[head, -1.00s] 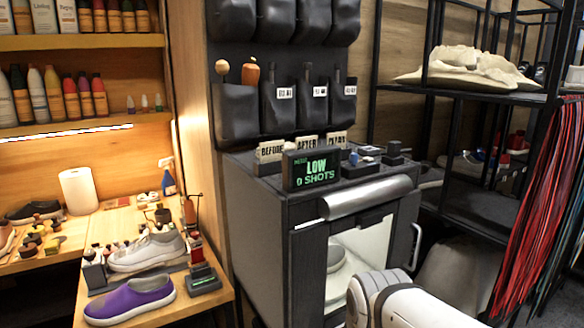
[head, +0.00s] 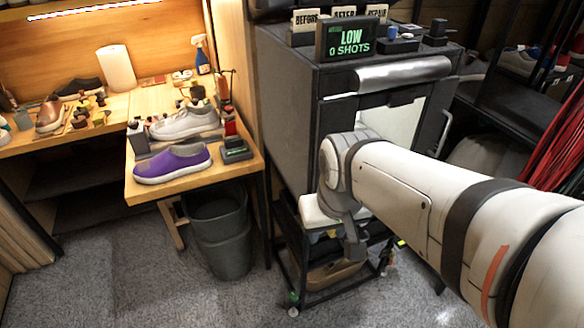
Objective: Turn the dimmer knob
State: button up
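I cannot make out a dimmer knob for certain. Small control-like items sit on top of the dark cabinet (head: 290,115): a small black box with a raised top (head: 437,33) near its right end, and a blue piece (head: 392,33) to its left. A small dark device with a green strip (head: 236,150) sits at the right edge of the wooden workbench, beside the shoes. My white arm crosses from the right and bends in front of the cabinet, its grey link pointing down. I see no gripper fingers, so whether my gripper holds anything is hidden.
A lit sign reading LOW 0 SHOTS (head: 346,39) stands on the cabinet. A purple shoe (head: 172,164) and a grey-white sneaker (head: 186,123) are on the workbench (head: 133,191). A dark bin (head: 220,235) stands below. Red cords (head: 557,145) hang at right. Carpet is clear at front left.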

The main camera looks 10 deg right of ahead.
aim_at(331, 235)
jog(key=u, duration=0.45)
jog(key=k, duration=0.6)
jog(key=z, duration=1.75)
